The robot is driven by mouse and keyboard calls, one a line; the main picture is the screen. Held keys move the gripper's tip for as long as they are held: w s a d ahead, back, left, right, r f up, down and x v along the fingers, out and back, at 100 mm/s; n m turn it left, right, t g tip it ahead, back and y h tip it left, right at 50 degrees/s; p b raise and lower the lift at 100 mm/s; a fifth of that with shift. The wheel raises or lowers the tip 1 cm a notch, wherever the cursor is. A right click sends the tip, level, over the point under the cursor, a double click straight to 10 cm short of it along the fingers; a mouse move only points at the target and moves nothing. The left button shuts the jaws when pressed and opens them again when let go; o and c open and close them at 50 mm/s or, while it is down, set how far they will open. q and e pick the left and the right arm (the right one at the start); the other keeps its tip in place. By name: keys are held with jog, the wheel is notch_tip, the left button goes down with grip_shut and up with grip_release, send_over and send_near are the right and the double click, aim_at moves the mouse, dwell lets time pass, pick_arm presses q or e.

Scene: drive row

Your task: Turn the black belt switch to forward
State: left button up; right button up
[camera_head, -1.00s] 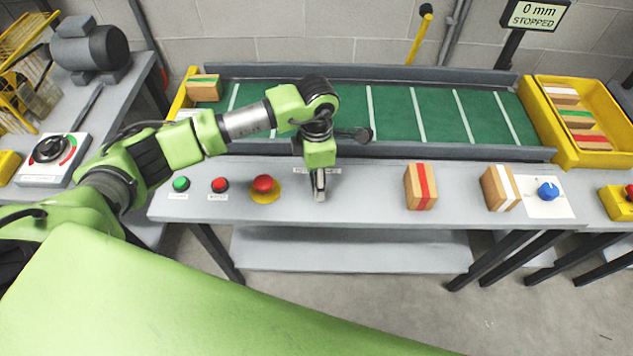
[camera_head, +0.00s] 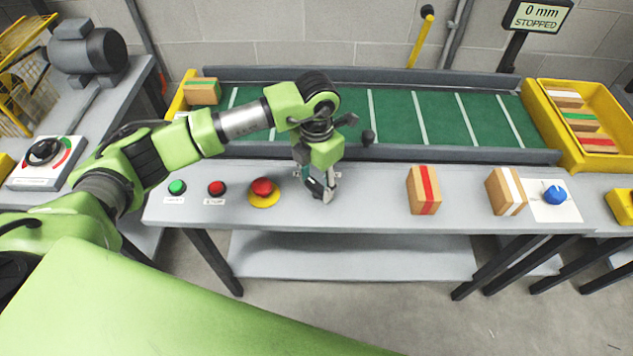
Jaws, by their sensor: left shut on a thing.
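My left gripper (camera_head: 323,190) points down at the grey console (camera_head: 345,210) in front of the conveyor, right of the red mushroom button. It is shut on the black belt switch, which its fingers and wrist hide. I cannot tell which way the switch points. Only bits of the white label behind it show beside the fingers. The green belt (camera_head: 390,118) lies behind, and the display (camera_head: 537,15) at the back right reads 0 mm, STOPPED. My right gripper is not in view.
Left of the gripper are a green button (camera_head: 177,187), a red button (camera_head: 216,188) and a red mushroom button (camera_head: 262,187). To the right stand a red-striped block (camera_head: 424,190), a white-striped block (camera_head: 506,191) and a blue knob (camera_head: 555,195). A yellow crate (camera_head: 550,130) holds blocks.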

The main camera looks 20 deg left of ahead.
aim_at(317, 185)
pick_arm(q)
jog(key=shift+w, duration=0.1)
jog(key=o, duration=1.1)
jog(key=shift+r, duration=0.1)
notch_tip(317, 185, up, 12)
jog(key=shift+f, duration=0.1)
